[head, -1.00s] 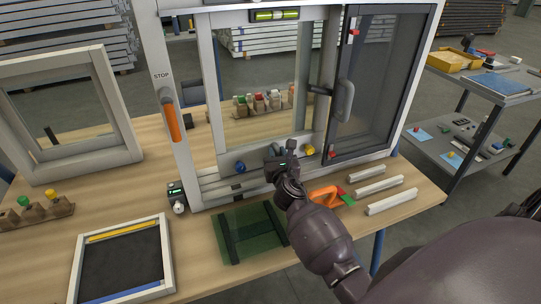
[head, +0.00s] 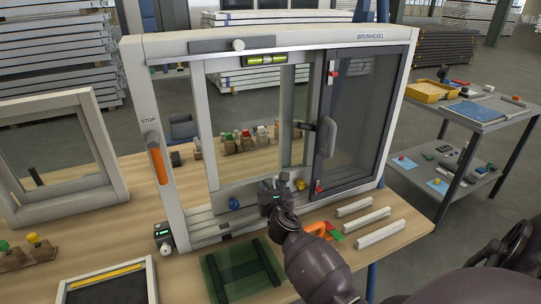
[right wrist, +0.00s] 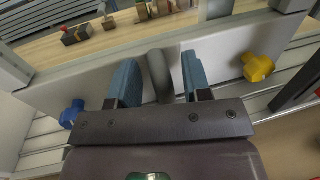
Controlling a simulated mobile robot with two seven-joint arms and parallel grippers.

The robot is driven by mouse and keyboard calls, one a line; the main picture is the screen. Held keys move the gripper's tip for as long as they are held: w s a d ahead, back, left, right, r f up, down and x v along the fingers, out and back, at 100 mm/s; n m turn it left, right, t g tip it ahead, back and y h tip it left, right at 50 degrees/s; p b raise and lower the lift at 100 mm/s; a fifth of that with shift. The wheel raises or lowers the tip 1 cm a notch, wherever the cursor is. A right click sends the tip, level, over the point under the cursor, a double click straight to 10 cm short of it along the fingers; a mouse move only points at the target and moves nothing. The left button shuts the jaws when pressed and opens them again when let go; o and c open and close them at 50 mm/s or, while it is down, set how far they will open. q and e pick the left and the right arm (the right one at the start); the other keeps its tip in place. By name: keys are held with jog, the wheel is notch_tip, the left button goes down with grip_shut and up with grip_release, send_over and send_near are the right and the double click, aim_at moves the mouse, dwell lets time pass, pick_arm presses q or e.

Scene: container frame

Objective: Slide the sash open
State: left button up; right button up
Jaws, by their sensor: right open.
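The sash is a pale grey frame (head: 199,120) standing in the larger white outer frame (head: 160,90), with a clear opening in its middle. My right gripper (head: 272,192) is in front of its bottom rail. In the right wrist view the gripper (right wrist: 160,82) is open, with one blue-padded finger on each side of a grey upright handle (right wrist: 160,75). I cannot tell whether either pad touches it. A blue knob (right wrist: 72,113) is left of the gripper and a yellow knob (right wrist: 258,66) is right. The blue knob also shows in the head view (head: 234,203). My left gripper is not in view.
A dark-framed panel (head: 355,120) with a lever handle (head: 329,136) fills the frame's right side. A green mat (head: 240,270), white bars (head: 380,234) and an orange tool (head: 318,229) lie in front. Blocks (head: 250,140) stand behind the opening.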

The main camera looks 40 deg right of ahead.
notch_tip(320, 180, up, 10)
jog(key=p, duration=0.4)
jog(key=shift+r, duration=0.2)
notch_tip(320, 180, up, 7)
jog(key=shift+f+p, duration=0.1)
jog(key=shift+p, duration=0.7)
jog(key=shift+r, duration=0.8)
